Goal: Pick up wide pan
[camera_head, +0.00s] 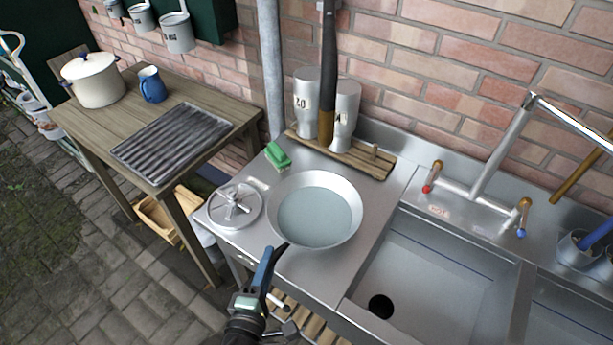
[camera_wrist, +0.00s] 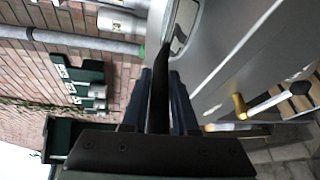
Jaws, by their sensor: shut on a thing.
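The wide pan (camera_head: 318,210) is a shallow round metal pan on the steel counter left of the sink, its inside pale blue-grey. Its dark handle (camera_head: 277,253) points toward the front left. My gripper (camera_head: 268,268) is at the counter's front edge, shut on that handle. In the wrist view the dark handle (camera_wrist: 159,85) runs between my two gripper fingers (camera_wrist: 160,100), and part of the pan's rim shows at the top. I cannot tell whether the pan is touching the counter or slightly above it.
A round metal lid (camera_head: 235,206) lies close to the pan's left. A green brush (camera_head: 278,155) and a wooden rack (camera_head: 340,153) with metal canisters stand behind it. The sink basin (camera_head: 440,262) is at right. A wooden table (camera_head: 82,125) is at left.

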